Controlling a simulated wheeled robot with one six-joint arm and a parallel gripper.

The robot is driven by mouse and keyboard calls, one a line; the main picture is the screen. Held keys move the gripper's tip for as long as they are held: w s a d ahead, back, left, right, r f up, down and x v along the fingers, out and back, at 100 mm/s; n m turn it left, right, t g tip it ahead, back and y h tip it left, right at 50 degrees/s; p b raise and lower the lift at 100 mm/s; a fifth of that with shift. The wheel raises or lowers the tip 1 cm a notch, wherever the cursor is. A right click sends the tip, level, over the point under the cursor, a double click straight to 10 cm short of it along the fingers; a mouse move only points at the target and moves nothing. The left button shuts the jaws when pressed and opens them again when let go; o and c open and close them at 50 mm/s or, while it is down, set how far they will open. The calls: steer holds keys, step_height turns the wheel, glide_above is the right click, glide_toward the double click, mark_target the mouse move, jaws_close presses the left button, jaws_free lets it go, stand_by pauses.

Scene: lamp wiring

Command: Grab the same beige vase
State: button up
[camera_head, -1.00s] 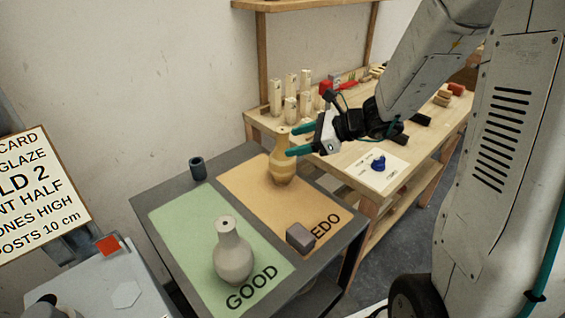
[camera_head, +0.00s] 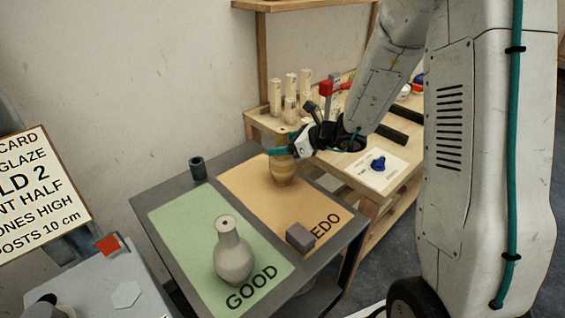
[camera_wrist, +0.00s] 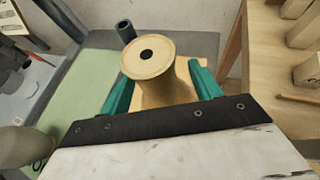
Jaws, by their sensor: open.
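The beige vase (camera_head: 283,172) stands upright on the orange REDO area, near its back corner. In the wrist view its round rim with a dark hole (camera_wrist: 148,55) lies between and slightly beyond the teal fingertips. My gripper (camera_head: 280,150) is open at the height of the vase's neck, one finger showing across it in the head view. In the wrist view my gripper (camera_wrist: 160,85) has one finger on each side of the vase, with gaps visible. The gripper partly hides the vase's upper part in the head view.
A grey vase (camera_head: 233,250) stands on the green GOOD area (camera_head: 175,220). A dark cup (camera_head: 198,168) stands at the table's back edge, and a grey block (camera_head: 300,237) lies on the orange area (camera_head: 245,190). The wooden bench (camera_head: 350,155) with several pale posts (camera_head: 290,92) is close behind.

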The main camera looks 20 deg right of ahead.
jaws_close()
stand_by(0.3)
